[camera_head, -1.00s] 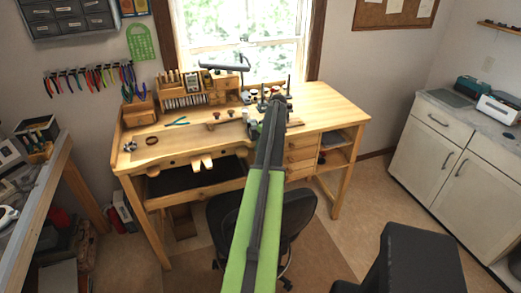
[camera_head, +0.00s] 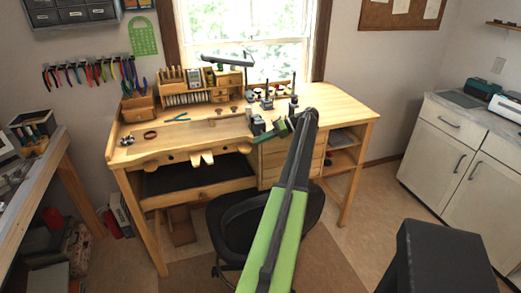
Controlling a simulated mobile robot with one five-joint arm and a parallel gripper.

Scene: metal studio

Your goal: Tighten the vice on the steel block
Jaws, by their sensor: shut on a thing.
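A small dark-and-green device that looks like the vice (camera_head: 264,132) stands on the bench top, left of the far end of my arm. Its right side is close to or partly behind my arm, and I cannot tell whether they touch. I cannot make out the steel block, the vice's handle or its jaw gap. My arm rises from the bottom of the picture with a green link and a dark link, ending over the bench's front right part. My gripper's fingers are hidden from this view.
The wooden workbench (camera_head: 340,116) stands under the window, with small drawers and tools along its back. Pliers (camera_head: 176,118) lie on its left part. A black chair (camera_head: 225,225) stands in front. A pale cabinet (camera_head: 440,150) is at right. The bench's right end is clear.

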